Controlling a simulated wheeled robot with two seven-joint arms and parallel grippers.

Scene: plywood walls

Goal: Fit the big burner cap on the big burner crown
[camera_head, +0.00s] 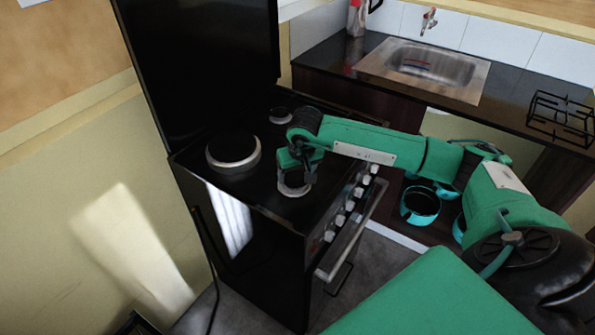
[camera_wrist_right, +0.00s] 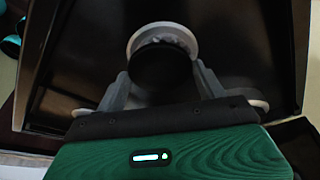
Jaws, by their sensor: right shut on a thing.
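My right gripper (camera_head: 297,168) is over the near right part of the black hob, pointing down. In the wrist view, the right gripper (camera_wrist_right: 163,72) has its fingers on both sides of a dark round cap, which I take for the big burner cap (camera_wrist_right: 160,68). A pale metal burner crown (camera_wrist_right: 152,33) shows beyond and partly behind the cap; the cap looks off-centre toward me. In the head view this crown (camera_head: 294,190) is partly hidden by the gripper. Whether cap and crown touch, I cannot tell. My left gripper is not in view.
A larger-looking burner (camera_head: 233,150) with a dark top stands at the hob's left, and a smaller one (camera_head: 281,115) behind. The raised black lid (camera_head: 200,60) stands at the back. Knobs (camera_head: 350,205) line the stove front. A sink (camera_head: 425,65) and pan support (camera_head: 562,115) are right.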

